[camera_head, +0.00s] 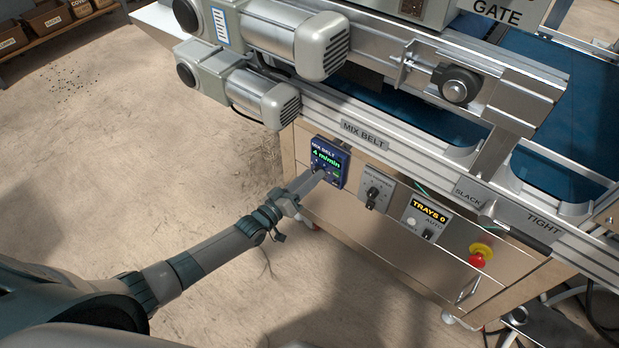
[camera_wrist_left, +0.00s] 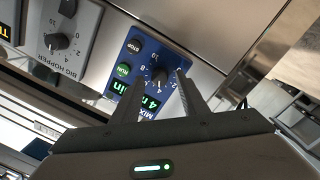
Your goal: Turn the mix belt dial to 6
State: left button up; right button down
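The blue mix belt control box (camera_head: 330,150) is on the machine's front panel, and its green display reads 4 m/min. In the left wrist view the box (camera_wrist_left: 125,85) appears turned over, with its dial (camera_wrist_left: 160,76) a dark knob ringed by numbers. My left gripper (camera_head: 317,174) reaches the box from the lower left and partly covers the dial in the head view. In the left wrist view its two fingers (camera_wrist_left: 165,80) are apart, one on each side of the dial, with a visible gap. Whether a fingertip touches the knob is unclear. My right gripper is not in view.
Right of the box are a big hopper dial panel (camera_head: 374,190), a TRAYS 0 counter panel (camera_head: 426,218) and a red emergency stop button (camera_head: 477,260). Motors (camera_head: 262,95) and a metal rail overhang above. Floor is open at left.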

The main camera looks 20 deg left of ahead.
pick_arm(q)
jog(key=shift+c, duration=0.6)
grip_shut()
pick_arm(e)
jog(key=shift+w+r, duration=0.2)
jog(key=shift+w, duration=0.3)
pick_arm(q)
jog(key=shift+m, duration=0.3)
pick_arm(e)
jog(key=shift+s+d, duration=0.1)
